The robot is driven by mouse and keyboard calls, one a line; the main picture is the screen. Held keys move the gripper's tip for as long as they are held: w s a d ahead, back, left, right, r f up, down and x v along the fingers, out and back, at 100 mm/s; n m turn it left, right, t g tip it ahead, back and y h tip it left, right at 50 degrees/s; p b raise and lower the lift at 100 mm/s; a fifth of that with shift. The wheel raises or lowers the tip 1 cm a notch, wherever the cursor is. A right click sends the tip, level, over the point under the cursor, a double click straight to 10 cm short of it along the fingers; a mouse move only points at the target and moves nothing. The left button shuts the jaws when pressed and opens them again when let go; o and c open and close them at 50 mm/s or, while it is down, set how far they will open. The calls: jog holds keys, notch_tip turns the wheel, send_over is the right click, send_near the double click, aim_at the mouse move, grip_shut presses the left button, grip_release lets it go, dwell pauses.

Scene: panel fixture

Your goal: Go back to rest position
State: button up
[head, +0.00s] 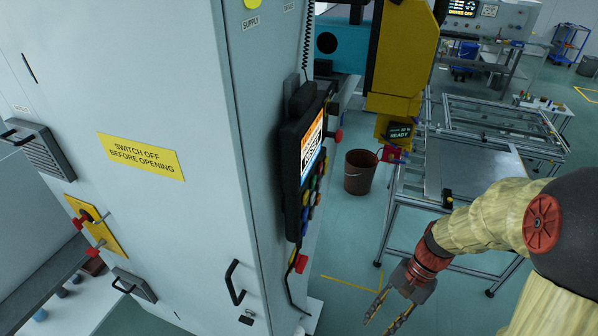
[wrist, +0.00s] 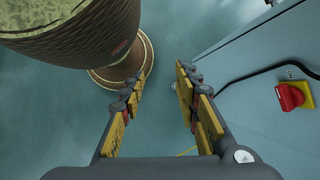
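My gripper (head: 384,318) hangs at the lower right of the head view, fingers pointing down and left. In the wrist view my gripper (wrist: 160,76) has its two yellow-padded fingers apart, with only floor visible between them. It holds nothing. It is to the right of the large grey cabinet (head: 170,230), apart from it. A red switch on a yellow plate (wrist: 293,96) on a grey panel (wrist: 260,55) shows at the right of the wrist view, apart from the fingers.
A control pendant with a lit screen (head: 312,145) hangs on the cabinet's side. A red switch (head: 301,263) sits below it. A brown bucket (head: 359,180) stands on the floor behind. A metal frame table (head: 470,170) stands behind my arm.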

jog(key=s+r+n+t+h+b, duration=0.2)
jog(key=r+n+t, duration=0.2)
jog(key=r, duration=0.4)
jog(key=s+a+r+n+t+h+b, duration=0.1)
jog(key=s+r+n+t+h+b, duration=0.1)
jog(key=r, duration=0.7)
jog(key=shift+s+a+r+n+t+h+b, duration=0.35)
jog(key=shift+n+t+b, duration=0.3)
jog(key=shift+n+t, duration=0.65)
jog(key=shift+s+d+f, duration=0.1)
jog(key=shift+f, duration=0.05)
